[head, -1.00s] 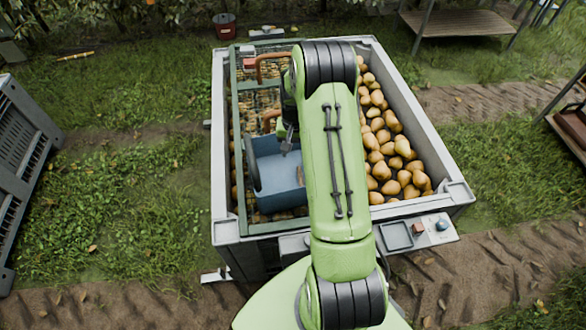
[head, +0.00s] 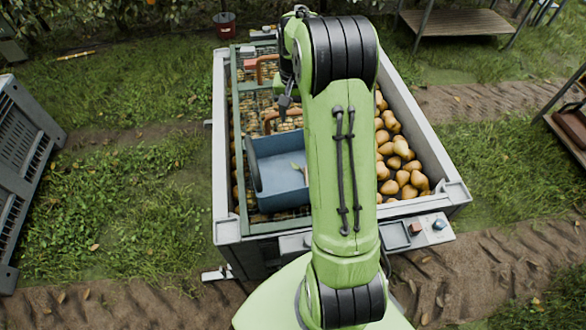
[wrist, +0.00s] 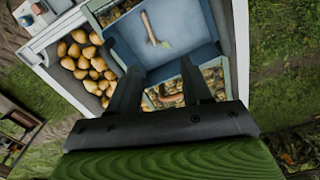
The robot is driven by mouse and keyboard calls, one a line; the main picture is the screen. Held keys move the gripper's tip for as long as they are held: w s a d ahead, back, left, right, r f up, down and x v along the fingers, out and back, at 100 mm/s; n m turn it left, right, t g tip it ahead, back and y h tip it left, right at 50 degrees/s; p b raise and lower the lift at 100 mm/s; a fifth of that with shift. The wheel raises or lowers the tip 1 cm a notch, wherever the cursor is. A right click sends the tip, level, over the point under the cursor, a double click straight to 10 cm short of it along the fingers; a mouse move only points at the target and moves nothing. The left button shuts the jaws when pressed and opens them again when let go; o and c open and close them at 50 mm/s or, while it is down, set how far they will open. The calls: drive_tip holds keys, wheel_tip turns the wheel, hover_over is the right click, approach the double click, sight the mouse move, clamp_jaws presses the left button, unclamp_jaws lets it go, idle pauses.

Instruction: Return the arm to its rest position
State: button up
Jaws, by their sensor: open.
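My gripper (head: 285,103) is raised above the large grey bin (head: 424,128), over its left half. In the wrist view my gripper (wrist: 160,88) shows two dark fingers spread apart with nothing between them. A blue tray (head: 270,188) sits below on the green frame (head: 240,150) at the bin's near left; it also shows in the wrist view (wrist: 190,50). A small green leaf and a brown stem-like piece (wrist: 150,28) lie in the tray. My arm hides part of the bin's middle.
A small panel (head: 418,230) is on the bin's near right edge. A dark slatted crate (head: 25,160) stands at left, a wooden table (head: 455,22) at back right. Grass lies open left of the bin.

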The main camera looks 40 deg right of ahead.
idle(0.3)
drive_tip(key=s+a+r+n+t, duration=0.2)
drive_tip(key=s+a+r+n, duration=0.2)
drive_tip(key=s+a+r, duration=0.6)
drive_tip(key=s+a+r+n+t, duration=0.2)
drive_tip(key=s+a+n+t, duration=0.1)
drive_tip(key=s+a, duration=0.6)
drive_tip(key=s, duration=0.4)
drive_tip(key=shift+r+n+t, duration=0.3)
drive_tip(key=shift+r+n, duration=0.05)
drive_tip(key=shift+n, duration=0.05)
drive_tip(key=shift+s, duration=0.1)
